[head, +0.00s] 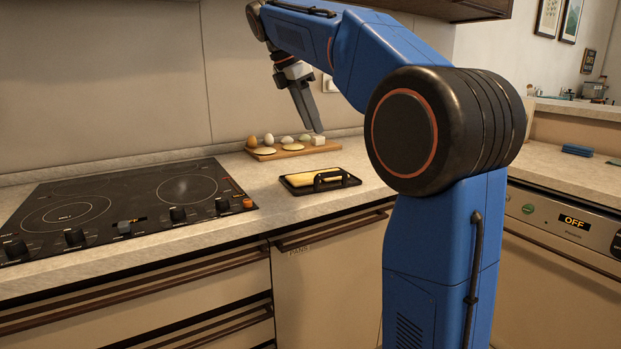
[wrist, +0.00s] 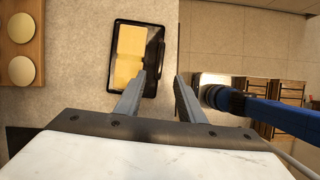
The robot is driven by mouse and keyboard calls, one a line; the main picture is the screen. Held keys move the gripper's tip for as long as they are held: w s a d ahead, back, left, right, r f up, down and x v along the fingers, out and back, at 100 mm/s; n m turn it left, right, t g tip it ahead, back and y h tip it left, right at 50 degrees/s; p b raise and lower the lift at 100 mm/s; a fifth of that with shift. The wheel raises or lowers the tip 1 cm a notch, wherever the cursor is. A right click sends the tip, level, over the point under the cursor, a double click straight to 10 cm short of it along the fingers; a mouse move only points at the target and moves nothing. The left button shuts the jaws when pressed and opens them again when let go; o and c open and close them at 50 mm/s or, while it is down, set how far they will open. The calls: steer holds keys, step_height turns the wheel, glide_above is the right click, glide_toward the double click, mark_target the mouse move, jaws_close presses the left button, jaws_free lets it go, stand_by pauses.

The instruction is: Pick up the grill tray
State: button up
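The grill tray (head: 294,189) is a black rectangular tray with a handle on its near side, lying on the counter right of the cooktop. Yellow slices (wrist: 130,55) lie in it. In the wrist view the tray (wrist: 119,91) lies ahead, slightly left of centre, with its handle side facing right. My gripper (head: 317,127) is above and behind the tray in the head view, pointing down and apart from it. In the wrist view my gripper (wrist: 160,75) is open and empty, its left finger overlapping the tray's lower right corner in the picture.
A wooden cutting board (head: 292,153) with eggs and round pale pieces stands behind the tray. A black cooktop (head: 130,205) with knobs is at left. A blue item (head: 577,150) lies on the right counter, above a dishwasher (head: 560,222). The counter's front edge runs close to the tray.

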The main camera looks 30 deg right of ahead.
mark_target(331, 174)
steer(key=x, duration=1.6)
steer(key=shift+a+f, duration=0.1)
steer(key=shift+f, duration=0.35)
jaws_close()
